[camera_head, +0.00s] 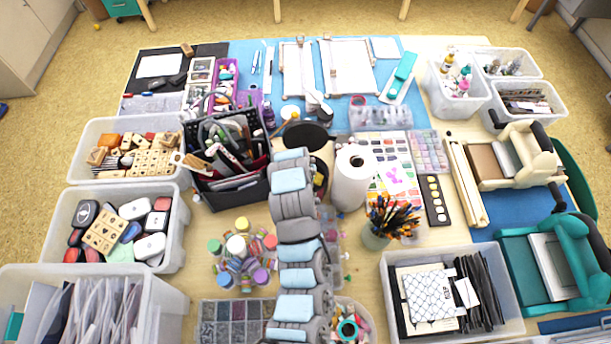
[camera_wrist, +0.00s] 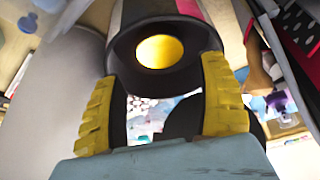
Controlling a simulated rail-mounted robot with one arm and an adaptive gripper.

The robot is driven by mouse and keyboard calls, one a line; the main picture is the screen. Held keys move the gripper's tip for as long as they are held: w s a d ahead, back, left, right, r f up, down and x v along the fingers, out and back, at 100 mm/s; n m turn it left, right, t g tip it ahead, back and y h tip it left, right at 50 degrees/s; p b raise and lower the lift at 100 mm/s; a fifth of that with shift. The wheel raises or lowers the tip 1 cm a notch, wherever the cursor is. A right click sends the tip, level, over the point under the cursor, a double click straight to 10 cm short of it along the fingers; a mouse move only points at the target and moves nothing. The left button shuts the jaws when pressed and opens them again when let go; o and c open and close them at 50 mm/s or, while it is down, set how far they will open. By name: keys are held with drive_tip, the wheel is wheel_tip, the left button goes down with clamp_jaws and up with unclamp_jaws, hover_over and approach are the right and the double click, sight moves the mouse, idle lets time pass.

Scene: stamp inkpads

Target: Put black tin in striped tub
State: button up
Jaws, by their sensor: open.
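A black round thing with a gold-yellow disc in its middle, which looks like the black tin (camera_wrist: 128,47), is in the wrist view beyond my fingertips. My gripper (camera_wrist: 160,100) is open, its yellow ribbed fingertips spread wide with nothing seen held between them. Grey, dark red and white bands show behind the black thing at the top; I cannot tell whether they belong to the striped tub. In the head view my arm covers the middle of the table and hides the gripper. I cannot clearly make out the striped tub there.
A paper towel roll (camera_head: 351,180) stands close right of my arm, with a cup of brushes (camera_head: 376,238) in front. A black basket of tools (camera_head: 238,194) stands close left. Clear bins of stamps and inkpads line the left edge. The middle is crowded.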

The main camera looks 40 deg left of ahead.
drive_tip(key=shift+v, duration=2.65)
